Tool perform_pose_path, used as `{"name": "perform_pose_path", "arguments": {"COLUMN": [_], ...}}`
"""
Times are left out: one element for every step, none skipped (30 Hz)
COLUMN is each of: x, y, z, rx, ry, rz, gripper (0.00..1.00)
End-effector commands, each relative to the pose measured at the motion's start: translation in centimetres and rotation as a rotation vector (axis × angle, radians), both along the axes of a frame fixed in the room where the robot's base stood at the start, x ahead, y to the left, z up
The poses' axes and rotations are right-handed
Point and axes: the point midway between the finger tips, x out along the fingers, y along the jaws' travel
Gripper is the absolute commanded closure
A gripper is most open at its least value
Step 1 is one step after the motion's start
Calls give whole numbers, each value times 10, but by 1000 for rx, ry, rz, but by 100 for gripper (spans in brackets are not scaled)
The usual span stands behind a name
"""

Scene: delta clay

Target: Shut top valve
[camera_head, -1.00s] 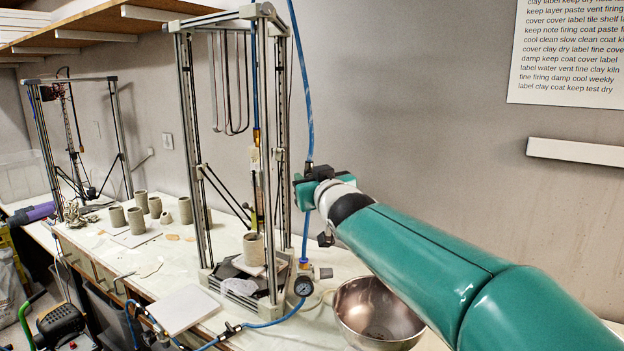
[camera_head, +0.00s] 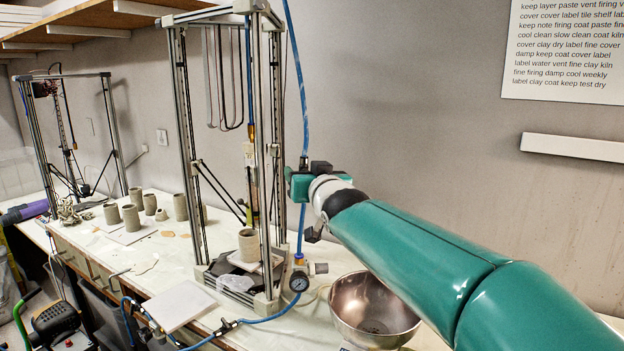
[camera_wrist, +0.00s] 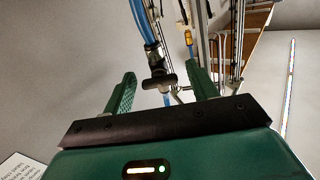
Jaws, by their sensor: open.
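The top valve (camera_wrist: 157,68) is a dark fitting with a small lever on a blue hose (camera_wrist: 142,25). In the wrist view it shows between the two green fingers of my gripper (camera_wrist: 160,74). The fingers are apart, and I see no contact with the valve; the exact depth between them is hard to tell. In the head view my gripper (camera_head: 298,184) is at the blue hose (camera_head: 297,80), right of the tall printer frame. A dark fitting (camera_head: 303,162) shows just above it; the gripper hides much of the valve there.
The tall printer frame (camera_head: 187,140) stands close left of my gripper. A pressure gauge (camera_head: 299,281) and a steel bowl (camera_head: 374,310) are below. Several clay pots (camera_head: 132,219) stand on the bench at left.

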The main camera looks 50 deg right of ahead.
Motion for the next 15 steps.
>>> {"name": "perform_pose_path", "arguments": {"x": [-3, -5, -9, -12, -15, -21, -25, -30, -36, -41, -45, -51, -55, -60, -66], "y": [1, 2, 4, 6, 9, 12, 16, 19, 23, 27, 31, 35, 38, 42, 46], "z": [0, 0, 0, 0, 1, 0, 1, 1, 1, 1, 1, 1, 1, 1, 1], "rx": [1, 1, 2, 3, 2, 2, 0, 1, 2, 2, 1, -1, 0, 1, 0], "ry": [-2, -2, -2, -3, -4, -4, -3, -5, -5, -5, -4, -4, -5, -4, -5], "rz": [-1, -1, -2, -2, -2, -3, -3, -3, -2, -3, -2, -2, -2, -2, -1], "gripper": [42, 42, 42, 42, 42, 42, 42, 42, 42, 42, 42, 42, 42, 42, 42]}}
